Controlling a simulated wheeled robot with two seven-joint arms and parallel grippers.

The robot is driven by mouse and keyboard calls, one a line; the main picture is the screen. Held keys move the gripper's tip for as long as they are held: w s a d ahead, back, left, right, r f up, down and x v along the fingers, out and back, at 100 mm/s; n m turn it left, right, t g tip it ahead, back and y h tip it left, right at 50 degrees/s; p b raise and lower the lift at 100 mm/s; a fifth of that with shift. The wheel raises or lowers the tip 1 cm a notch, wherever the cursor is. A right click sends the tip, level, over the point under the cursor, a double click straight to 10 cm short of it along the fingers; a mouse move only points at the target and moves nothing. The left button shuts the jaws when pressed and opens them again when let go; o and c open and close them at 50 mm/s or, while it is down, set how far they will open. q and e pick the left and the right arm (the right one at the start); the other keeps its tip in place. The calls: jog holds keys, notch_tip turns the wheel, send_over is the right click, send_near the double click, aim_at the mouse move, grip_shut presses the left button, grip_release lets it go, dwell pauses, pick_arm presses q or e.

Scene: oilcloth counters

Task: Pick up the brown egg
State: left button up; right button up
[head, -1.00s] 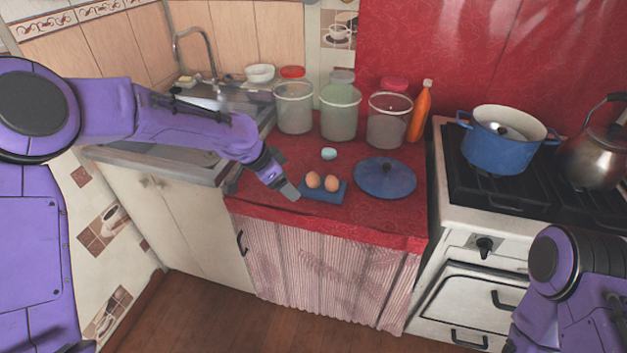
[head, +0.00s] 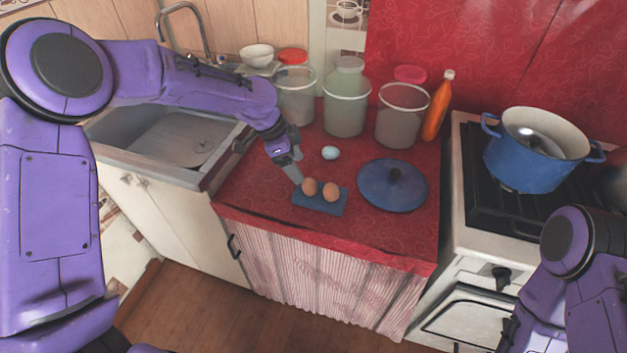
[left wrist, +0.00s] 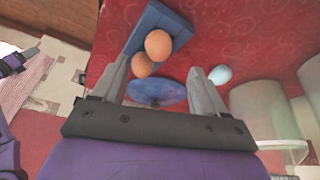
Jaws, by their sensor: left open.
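Two brown eggs sit on a small blue tray (head: 319,206) on the red counter. The left brown egg (head: 310,187) and the right brown egg (head: 331,190) are side by side. In the left wrist view one brown egg (left wrist: 158,44) partly covers the other brown egg (left wrist: 143,66). My left gripper (head: 297,177) is open and empty, just left of and behind the left egg, seemingly above the counter. In the left wrist view its fingers (left wrist: 160,88) are spread with the eggs ahead.
A pale blue egg (head: 330,153) lies behind the tray, and a blue lid (head: 393,186) lies to its right. Several jars and an orange bottle (head: 438,106) stand at the back. A blue pot (head: 529,166) sits on the stove. The sink (head: 165,137) is at left.

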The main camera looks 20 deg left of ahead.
aim_at(307, 180)
pick_arm(q)
jog(key=shift+x, duration=1)
jog(key=p+x, duration=0.1)
jog(key=x, duration=0.4)
jog(key=shift+s+d+f, duration=0.1)
jog(key=shift+d+f, duration=0.05)
jog(key=shift+d, duration=0.05)
jog(key=c, duration=0.8)
